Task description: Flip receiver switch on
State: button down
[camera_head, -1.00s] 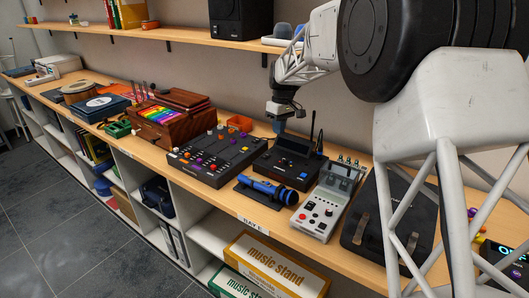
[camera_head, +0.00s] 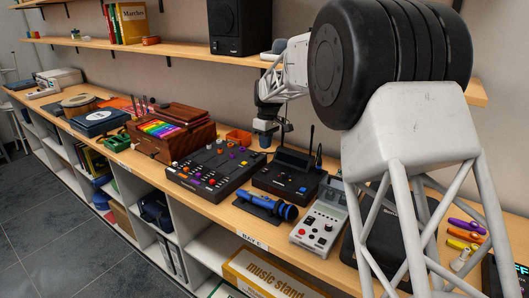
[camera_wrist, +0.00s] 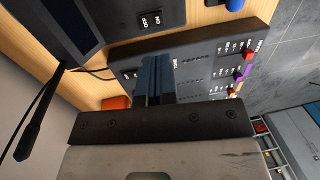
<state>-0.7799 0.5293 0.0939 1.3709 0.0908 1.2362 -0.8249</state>
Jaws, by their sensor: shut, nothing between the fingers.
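The receiver (camera_head: 285,182) is a black box with upright antennas, standing on the wooden counter. In the wrist view, part of the receiver (camera_wrist: 112,17) shows at the top left, with OFF and ON labels on its panel. My gripper (camera_head: 265,140) is above the back of the counter, left of and behind the receiver. In the wrist view my gripper (camera_wrist: 154,62) has its dark fingers together and empty, over the edge of the mixer and beside the receiver.
A black mixer (camera_head: 211,174) with coloured knobs stands left of the receiver. A blue microphone (camera_head: 265,206) lies in front. A grey device (camera_head: 318,228) stands to the right. An orange tray (camera_head: 238,137) is behind the mixer. A shelf with a speaker (camera_head: 240,28) hangs above.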

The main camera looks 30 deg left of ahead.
aim_at(265, 170)
jog(key=shift+s+f, duration=0.2)
jog(key=shift+f, duration=1.35)
jog(key=shift+s+f, duration=0.2)
jog(key=shift+f, duration=1.4)
jog(key=shift+s+f, duration=0.2)
jog(key=shift+f, duration=1.35)
jog(key=shift+f, duration=0.3)
jog(key=shift+w, duration=0.1)
jog(key=shift+w+r, duration=0.3)
jog(key=shift+w, duration=0.3)
jog(key=shift+r, duration=0.1)
notch_tip(265, 170, up, 10)
jog(key=w, duration=0.1)
jog(key=shift+w, duration=0.15)
jog(key=shift+s, duration=0.75)
